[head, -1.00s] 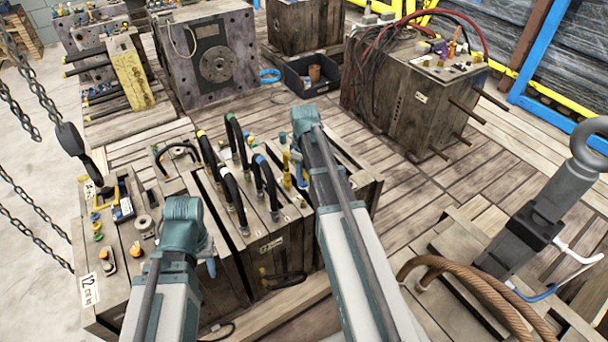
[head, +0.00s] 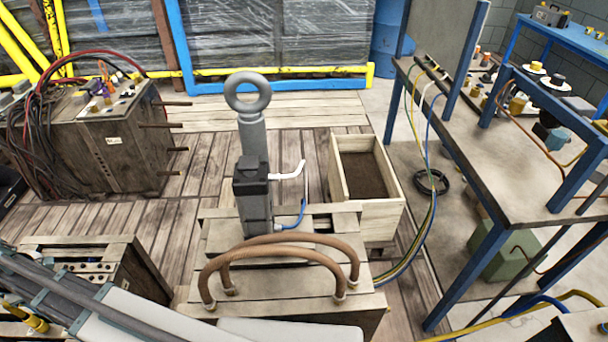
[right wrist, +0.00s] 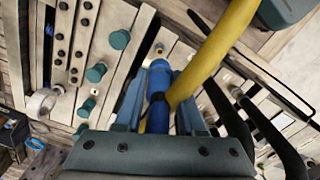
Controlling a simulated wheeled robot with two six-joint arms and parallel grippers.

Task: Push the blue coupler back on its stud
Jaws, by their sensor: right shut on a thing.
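In the right wrist view, my right gripper (right wrist: 158,82) is shut on the blue coupler (right wrist: 158,98), a blue cylinder between its two fingers. A small pale metal fitting (right wrist: 158,50) shows just beyond the coupler's far end; I cannot tell whether this is its stud or how far the coupler is seated. A thick yellow hose (right wrist: 218,48) runs diagonally close beside the coupler on the right. The head view faces away from this spot, and my left gripper is not in it.
Teal caps (right wrist: 120,40) and black hoses (right wrist: 265,125) flank the right gripper. In the head view, a grey ringed post (head: 252,140) and brown looped hoses (head: 275,247) stand front centre. An open wooden box (head: 395,215) and a blue-legged bench (head: 470,150) are to the right.

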